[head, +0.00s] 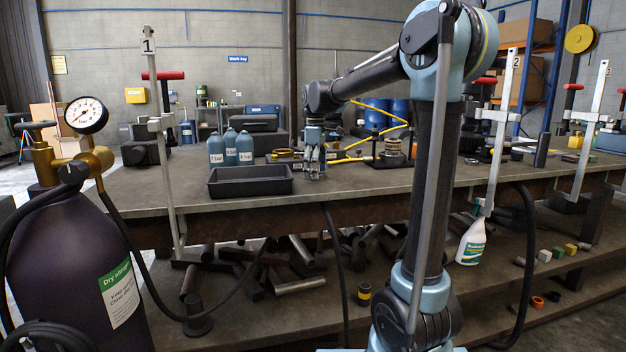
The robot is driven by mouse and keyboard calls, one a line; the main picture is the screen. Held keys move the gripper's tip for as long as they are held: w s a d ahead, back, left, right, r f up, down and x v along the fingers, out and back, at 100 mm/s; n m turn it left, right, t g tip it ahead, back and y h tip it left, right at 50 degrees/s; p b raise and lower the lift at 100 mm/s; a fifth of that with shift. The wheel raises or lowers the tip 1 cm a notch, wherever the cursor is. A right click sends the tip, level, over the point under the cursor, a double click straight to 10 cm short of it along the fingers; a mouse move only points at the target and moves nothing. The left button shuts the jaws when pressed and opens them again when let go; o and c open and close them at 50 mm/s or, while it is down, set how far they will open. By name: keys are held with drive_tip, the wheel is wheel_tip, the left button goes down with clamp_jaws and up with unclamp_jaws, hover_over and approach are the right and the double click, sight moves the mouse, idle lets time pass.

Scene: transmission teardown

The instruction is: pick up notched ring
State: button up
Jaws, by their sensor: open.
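My gripper (314,176) hangs fingers-down over the workbench (370,197), just right of a black tray, and is open. Nothing shows between its fingers. Several small ring-like parts (285,154), dark and brass-coloured, lie on the bench behind the tray, just left of my gripper. I cannot tell which of them is the notched ring; they are small and partly overlap. Another stack of round metal parts (392,153) stands farther right on the bench, partly behind my arm.
The black tray (250,183) sits near the bench's front edge. Blue bottles (231,147) stand behind it. Upright clamps (160,124) and (500,115) rise at the front edge. A gas cylinder (65,265) is at left. A yellow hose (350,157) crosses the bench right of my gripper.

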drive_tip(key=c, duration=1.3)
drive_tip(key=shift+c, duration=0.2)
